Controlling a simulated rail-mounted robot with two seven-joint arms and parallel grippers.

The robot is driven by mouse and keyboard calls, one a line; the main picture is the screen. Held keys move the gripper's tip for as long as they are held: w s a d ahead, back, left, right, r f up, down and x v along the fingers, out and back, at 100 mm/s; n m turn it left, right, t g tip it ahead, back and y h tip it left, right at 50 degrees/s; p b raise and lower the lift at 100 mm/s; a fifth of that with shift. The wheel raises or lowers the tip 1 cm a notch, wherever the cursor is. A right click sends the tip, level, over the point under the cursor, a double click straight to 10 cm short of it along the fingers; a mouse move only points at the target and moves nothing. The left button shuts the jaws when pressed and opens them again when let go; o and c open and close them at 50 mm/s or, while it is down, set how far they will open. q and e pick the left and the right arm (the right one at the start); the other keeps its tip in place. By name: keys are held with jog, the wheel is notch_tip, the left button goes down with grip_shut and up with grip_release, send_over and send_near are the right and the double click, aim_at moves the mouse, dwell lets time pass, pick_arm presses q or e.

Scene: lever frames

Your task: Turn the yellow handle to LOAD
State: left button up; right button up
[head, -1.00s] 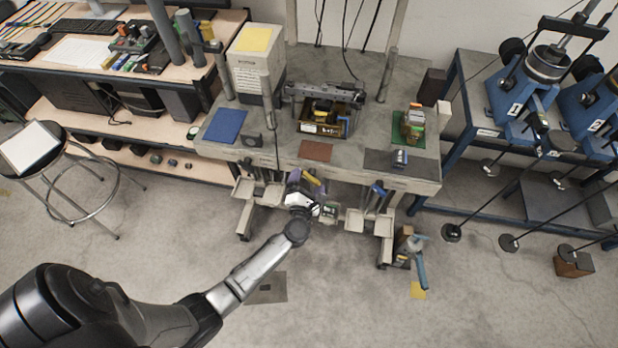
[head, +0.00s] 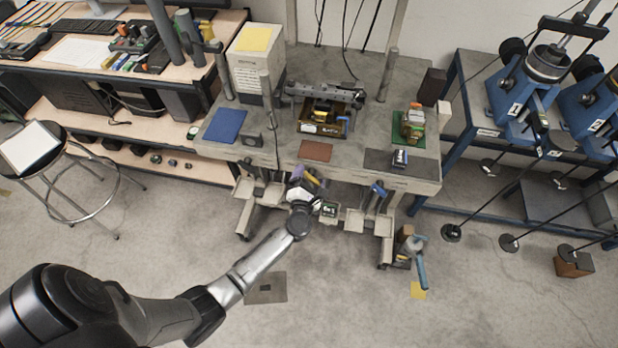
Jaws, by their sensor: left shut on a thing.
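The yellow handle (head: 313,176) shows as a small, tilted yellow bar below the front edge of the grey bench, near its middle. My left gripper (head: 303,184) is at the handle and is shut on it. The white and dark wrist hides most of the fingers and the lower part of the handle. No LOAD marking can be read at this size. My right gripper is not in view.
Blue-handled levers (head: 378,190) hang beside small trays right of my gripper. The grey bench (head: 350,165) is just above. The floor in front is mostly clear.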

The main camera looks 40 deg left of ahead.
pick_arm(q)
jog(key=shift+r, duration=0.1)
jog(key=shift+m+p, duration=0.35)
jog(key=shift+m, duration=0.05)
jog(key=m+p, duration=0.2)
jog(key=m, duration=0.1)
jog(key=shift+r, duration=0.2)
jog(key=m+p, duration=0.3)
jog(key=m, duration=0.2)
jog(key=shift+r, duration=0.1)
jog(key=m+p, duration=0.2)
jog(key=m, duration=0.2)
jog(key=shift+r, duration=0.1)
jog(key=m+p, duration=0.1)
jog(key=m, duration=0.2)
jog(key=shift+m+p, duration=0.3)
jog(key=shift+m, duration=1)
